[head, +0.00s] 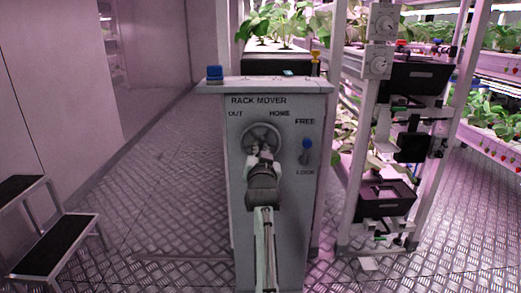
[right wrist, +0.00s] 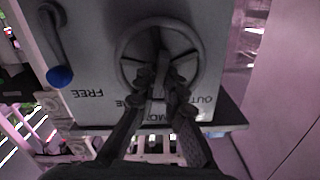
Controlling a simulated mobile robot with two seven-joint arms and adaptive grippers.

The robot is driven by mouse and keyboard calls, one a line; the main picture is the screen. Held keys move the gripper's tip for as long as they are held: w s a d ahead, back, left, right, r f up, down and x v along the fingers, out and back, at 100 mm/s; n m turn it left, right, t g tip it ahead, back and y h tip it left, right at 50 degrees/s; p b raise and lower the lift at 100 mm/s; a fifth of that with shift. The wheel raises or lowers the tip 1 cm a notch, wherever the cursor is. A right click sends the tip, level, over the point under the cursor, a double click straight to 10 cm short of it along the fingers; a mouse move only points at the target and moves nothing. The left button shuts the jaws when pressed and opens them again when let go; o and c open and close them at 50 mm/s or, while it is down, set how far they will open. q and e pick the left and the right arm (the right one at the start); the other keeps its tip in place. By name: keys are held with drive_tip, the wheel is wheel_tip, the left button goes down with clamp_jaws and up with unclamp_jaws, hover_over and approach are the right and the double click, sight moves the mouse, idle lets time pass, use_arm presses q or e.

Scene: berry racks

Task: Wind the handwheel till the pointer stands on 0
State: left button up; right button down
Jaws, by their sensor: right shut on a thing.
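The grey handwheel (head: 262,136) sits on the front of the RACK MOVER cabinet (head: 240,190), below the words OUT and HOME. My right gripper (head: 262,154) is in front of it, with its arm reaching up from the bottom. In the right wrist view the wheel's rim (right wrist: 120,50) surrounds the fingertips of my right gripper (right wrist: 158,82). They are shut on the wheel near its middle; the exact part held is partly hidden. I cannot make out a pointer or a 0 mark. My left gripper is out of view.
A blue-knobbed lever (head: 307,144) points up toward FREE, right of the wheel. A blue button (head: 214,72) is on the cabinet top. A step stool (head: 55,240) stands left; the floor between is clear.

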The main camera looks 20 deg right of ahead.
drive_tip(key=shift+f, duration=0.1)
idle(0.3)
drive_tip(key=c, duration=1.6)
unclamp_jaws()
wheel_tip(320, 180, up, 10)
